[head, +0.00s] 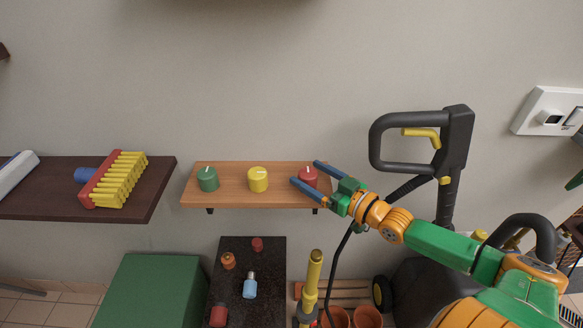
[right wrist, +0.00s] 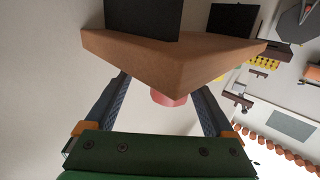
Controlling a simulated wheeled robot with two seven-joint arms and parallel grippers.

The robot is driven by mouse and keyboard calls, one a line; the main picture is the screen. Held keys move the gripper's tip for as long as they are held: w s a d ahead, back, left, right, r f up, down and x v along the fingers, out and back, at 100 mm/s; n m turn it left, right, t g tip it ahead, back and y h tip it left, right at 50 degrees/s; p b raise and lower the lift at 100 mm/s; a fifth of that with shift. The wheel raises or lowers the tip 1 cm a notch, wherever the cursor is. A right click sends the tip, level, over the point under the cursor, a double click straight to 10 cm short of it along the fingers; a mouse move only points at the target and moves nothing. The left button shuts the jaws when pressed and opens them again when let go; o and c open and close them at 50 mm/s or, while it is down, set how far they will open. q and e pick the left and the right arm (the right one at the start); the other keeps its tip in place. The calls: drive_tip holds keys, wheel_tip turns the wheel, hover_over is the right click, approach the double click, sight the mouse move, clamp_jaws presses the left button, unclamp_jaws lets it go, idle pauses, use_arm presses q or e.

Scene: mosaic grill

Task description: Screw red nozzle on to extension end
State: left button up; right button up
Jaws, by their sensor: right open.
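The red nozzle (head: 309,178) stands upright at the right end of a small wooden shelf, beside a yellow nozzle (head: 258,180) and a green nozzle (head: 208,180). My right gripper (head: 306,173) is open, its two blue fingers at either side of the red nozzle. In the right wrist view, part of the red nozzle (right wrist: 168,98) shows between the spread fingers (right wrist: 165,90), mostly hidden by the shelf edge. I cannot tell whether the fingers touch it. A yellow extension end (head: 313,272) points upward below the shelf. My left gripper is not in view.
The wooden shelf (head: 235,200) is fixed to the wall; its board shows close in the right wrist view (right wrist: 150,58). A dark shelf (head: 140,208) with a brush (head: 115,182) is at left. A black machine handle (head: 455,150) stands at right. A dark table (head: 275,262) holds several small items.

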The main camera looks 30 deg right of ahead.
drive_tip(key=shift+s+r, duration=0.6)
drive_tip(key=shift+s, duration=0.3)
drive_tip(key=shift+w+a+r, duration=0.1)
drive_tip(key=shift+w+a, duration=0.25)
drive_tip(key=x, duration=0.4)
drive_tip(key=shift+w+a+f, duration=0.15)
drive_tip(key=shift+w+f, duration=0.1)
drive_tip(key=shift+f, duration=0.2)
drive_tip(key=shift+w, duration=0.1)
drive_tip(key=shift+s+r, duration=0.15)
drive_tip(key=shift+s, duration=0.2)
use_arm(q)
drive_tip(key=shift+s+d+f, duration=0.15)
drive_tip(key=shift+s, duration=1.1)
use_arm(e)
clamp_jaws()
